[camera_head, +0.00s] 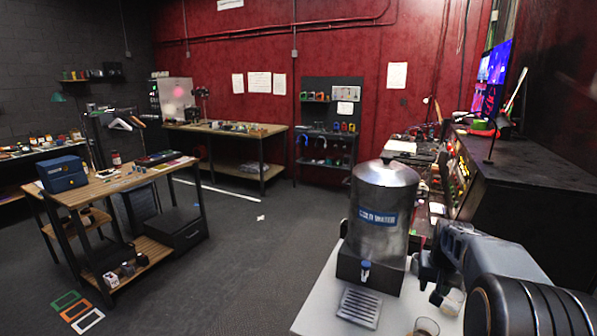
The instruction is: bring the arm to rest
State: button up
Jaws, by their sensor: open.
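My arm comes in from the lower right, dark grey with a thick ringed joint close to the camera. Its end, my gripper (430,282), points down just right of the metal water dispenser, above the white counter. The gripper is open and small in view. Its fingers are partly hidden by my own arm, and I see nothing held between them.
The steel water dispenser (383,210) stands on the white counter (318,308), with a drip tray (359,307) before it. A clear cup (426,327) stands near the bottom edge. A black cabinet (530,200) is at right. Open floor (235,260) lies left.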

jog(key=s+a+r+n+t, duration=0.2)
jog(key=s+a+r+n, duration=0.1)
jog(key=s+a, duration=1.5)
jog(key=shift+s+a+r+n+y, duration=0.15)
jog(key=shift+s+n+y, duration=0.25)
jog(key=shift+s+n, duration=0.35)
